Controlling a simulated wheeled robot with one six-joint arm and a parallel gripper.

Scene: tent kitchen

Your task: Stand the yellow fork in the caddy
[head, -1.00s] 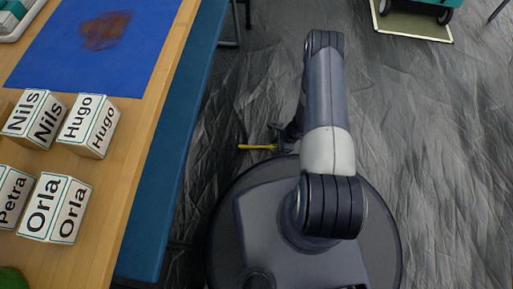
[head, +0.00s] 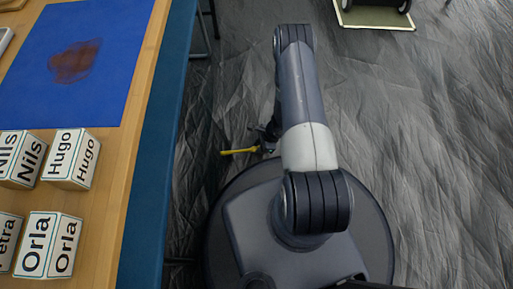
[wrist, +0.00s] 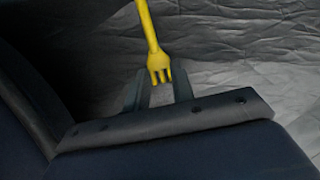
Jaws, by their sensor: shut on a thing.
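The yellow fork (head: 238,151) sticks out to the left from my gripper (head: 262,148) in the head view, over the grey floor beside my base. In the wrist view the fork (wrist: 150,30) has its tines at my gripper (wrist: 158,88), and its handle runs up out of the picture. The jaws are shut on the fork near its tine end. My arm hides part of the gripper in the head view. I do not see the caddy in either view.
A wooden table (head: 110,215) with a blue edge stands at the left. It bears a blue mat (head: 110,45) with a brown patch and several name blocks (head: 70,160). A wheeled thing on a pale-edged mat (head: 374,18) is at the top right. Open floor (head: 440,150) lies right.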

